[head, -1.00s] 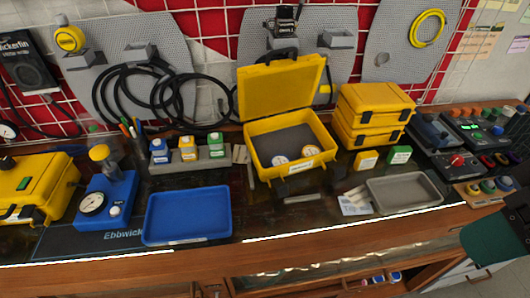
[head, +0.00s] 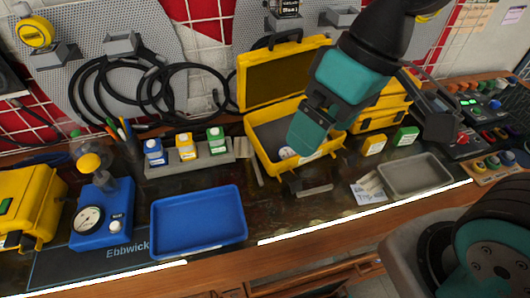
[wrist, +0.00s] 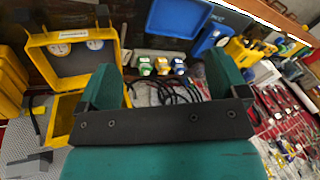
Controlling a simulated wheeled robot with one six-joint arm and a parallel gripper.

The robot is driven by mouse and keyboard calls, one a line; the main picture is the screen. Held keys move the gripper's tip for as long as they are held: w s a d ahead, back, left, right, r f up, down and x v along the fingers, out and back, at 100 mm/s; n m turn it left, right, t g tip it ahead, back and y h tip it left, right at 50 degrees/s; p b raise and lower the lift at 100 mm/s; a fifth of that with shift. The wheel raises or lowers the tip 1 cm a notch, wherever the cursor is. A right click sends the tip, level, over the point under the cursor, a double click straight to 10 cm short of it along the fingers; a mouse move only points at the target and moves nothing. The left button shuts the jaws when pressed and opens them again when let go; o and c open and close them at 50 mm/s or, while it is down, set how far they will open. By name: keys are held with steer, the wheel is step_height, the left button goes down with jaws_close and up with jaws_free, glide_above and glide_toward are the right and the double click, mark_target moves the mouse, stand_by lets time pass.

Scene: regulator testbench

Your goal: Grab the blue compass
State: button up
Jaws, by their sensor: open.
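Two round dials lie in the open yellow case (head: 258,165). One dial (head: 287,154) shows in the head view beside my gripper; the other is hidden behind it there. The wrist view shows both dials, a left one (wrist: 59,49) and a right one (wrist: 94,43), with pale faces. I cannot tell which, if either, is the blue compass. My gripper (head: 305,148) is teal, and in the head view it overlaps the case's right part. In the wrist view its fingers (wrist: 162,80) are apart with nothing between them, and the case is to their left.
A rack (head: 190,163) with blue, yellow and green containers stands left of the case. A blue tray (head: 198,243) and a grey tray (head: 414,190) lie near the front edge. A blue gauge unit (head: 103,215) stands left. Yellow cases (head: 372,121) are stacked right of the open case.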

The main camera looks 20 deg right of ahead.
steer(key=w+f+m+h, duration=0.15)
steer(key=w+f, duration=0.25)
steer(key=w, duration=0.4)
steer(key=m+h+b, duration=0.2)
steer(key=m+h, duration=0.1)
steer(key=m, duration=0.2)
glide_above(287, 151)
step_height(287, 151, down, 14)
steer(key=r, duration=0.1)
steer(key=shift+y, duration=0.25)
step_height(287, 151, down, 7)
steer(key=shift+d+r+p, duration=0.1)
steer(key=shift+d+p, duration=0.05)
steer(key=shift+p, duration=0.55)
steer(key=shift+f+p, duration=1.1)
steer(key=shift+f, duration=1.8)
steer(key=c, duration=1)
